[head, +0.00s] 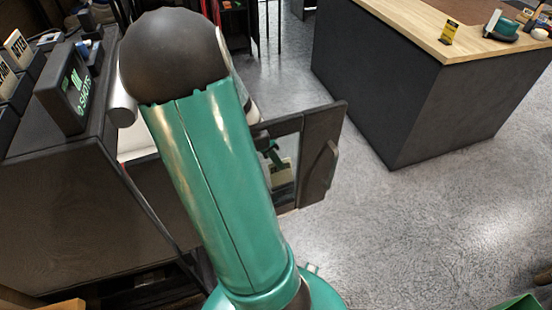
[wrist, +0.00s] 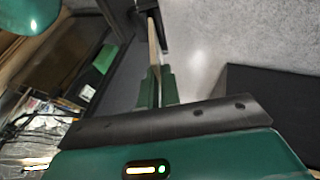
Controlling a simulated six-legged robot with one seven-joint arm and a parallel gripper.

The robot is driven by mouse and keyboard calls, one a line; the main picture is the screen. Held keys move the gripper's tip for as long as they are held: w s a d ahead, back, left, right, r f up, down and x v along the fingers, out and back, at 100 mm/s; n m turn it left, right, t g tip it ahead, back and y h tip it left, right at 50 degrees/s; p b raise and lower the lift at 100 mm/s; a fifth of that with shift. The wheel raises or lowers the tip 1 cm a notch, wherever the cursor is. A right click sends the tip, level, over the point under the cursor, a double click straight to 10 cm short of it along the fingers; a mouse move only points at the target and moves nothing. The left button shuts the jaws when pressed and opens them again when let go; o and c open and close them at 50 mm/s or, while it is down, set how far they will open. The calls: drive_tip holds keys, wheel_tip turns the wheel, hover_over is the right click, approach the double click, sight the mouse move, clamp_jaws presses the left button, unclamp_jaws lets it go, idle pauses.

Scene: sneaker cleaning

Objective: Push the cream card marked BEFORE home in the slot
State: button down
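My gripper (wrist: 160,86) shows in the wrist view with its two green fingers close together on a thin cream card (wrist: 153,48). The card is seen edge-on and runs ahead of the fingers, up to a dark piece (wrist: 146,5) at the top edge. I cannot tell whether that is the slot or how far in the card sits. In the head view my green arm hides most of the work area. Part of my gripper (head: 272,154) shows beyond a dark frame, with a cream patch (head: 282,175) below it. No BEFORE lettering is readable.
A dark cabinet (head: 80,205) at left carries a sign (head: 68,88) reading SLOTS and several cream cards in dark holders. A dark framed panel with a handle (head: 320,170) stands right of my arm. A wood-topped counter (head: 400,95) is at the back right. Floor between is clear.

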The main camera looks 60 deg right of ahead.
drive_tip(key=shift+s+a+f, duration=0.15)
drive_tip(key=shift+s+f, duration=0.05)
drive_tip(key=shift+f, duration=0.4)
drive_tip(key=shift+s+a+f, duration=0.15)
drive_tip(key=shift+f, duration=0.4)
drive_tip(key=shift+s+a+f, duration=0.15)
drive_tip(key=shift+s+f, duration=0.05)
drive_tip(key=shift+f, duration=0.4)
drive_tip(key=c, duration=1.5)
unclamp_jaws()
drive_tip(key=shift+c, duration=0.2)
drive_tip(key=d+v, duration=0.1)
drive_tip(key=v, duration=1.2)
drive_tip(key=shift+w+a+r, duration=0.25)
drive_tip(key=shift+a+r, duration=0.05)
drive_tip(key=shift+a, duration=0.2)
